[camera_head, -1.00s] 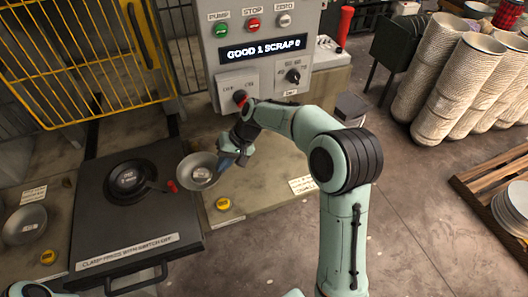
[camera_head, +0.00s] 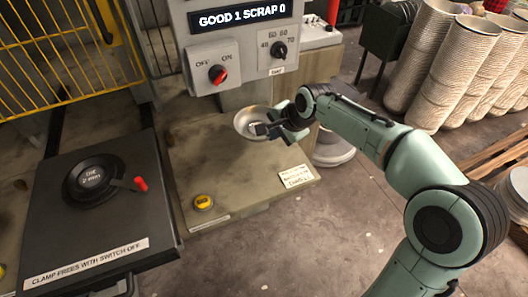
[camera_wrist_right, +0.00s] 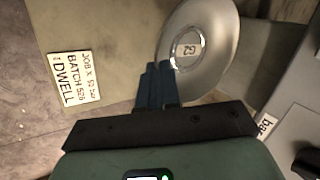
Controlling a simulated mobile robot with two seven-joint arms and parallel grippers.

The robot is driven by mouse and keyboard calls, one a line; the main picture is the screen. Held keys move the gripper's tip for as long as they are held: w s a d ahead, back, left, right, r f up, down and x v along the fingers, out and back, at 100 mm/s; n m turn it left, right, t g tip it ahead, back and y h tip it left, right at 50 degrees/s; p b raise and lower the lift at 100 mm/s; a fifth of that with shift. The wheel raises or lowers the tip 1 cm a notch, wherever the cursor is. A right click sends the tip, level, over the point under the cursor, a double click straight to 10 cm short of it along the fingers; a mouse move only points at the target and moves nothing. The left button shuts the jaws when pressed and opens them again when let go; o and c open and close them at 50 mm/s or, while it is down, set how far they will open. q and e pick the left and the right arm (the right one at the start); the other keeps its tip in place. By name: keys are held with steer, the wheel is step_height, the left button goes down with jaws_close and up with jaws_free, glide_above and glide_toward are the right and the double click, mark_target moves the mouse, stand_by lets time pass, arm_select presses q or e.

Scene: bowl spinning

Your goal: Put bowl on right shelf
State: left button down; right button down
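The metal bowl (camera_head: 246,122) is over the far part of the right shelf (camera_head: 225,165), a grey bench top right of the black press. I cannot tell whether its base touches the shelf. My right gripper (camera_head: 262,129) is at the bowl's near right rim. In the right wrist view the two blue fingers (camera_wrist_right: 157,86) are close together on the edge of the bowl (camera_wrist_right: 212,70), which has a "G2" mark at its centre. The pinched edge is partly hidden by the fingers. My left gripper is not in view.
A control panel (camera_head: 240,45) with a red switch (camera_head: 217,74) stands behind the shelf. A yellow button (camera_head: 203,202) and a paper label (camera_head: 296,176) are at the shelf's front. The black press plate (camera_head: 90,225) is at left.

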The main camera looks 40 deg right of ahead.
steer(key=shift+f+b, duration=0.55)
steer(key=shift+f, duration=2.85)
steer(key=shift+f, duration=0.1)
steer(key=shift+f, duration=0.15)
steer(key=c, duration=1.4)
jaws_free()
steer(key=shift+o, duration=0.2)
steer(key=shift+r, duration=0.2)
steer(key=shift+s+r, duration=0.1)
steer(key=shift+r, duration=0.2)
steer(key=p+v, duration=0.1)
steer(key=v, duration=1)
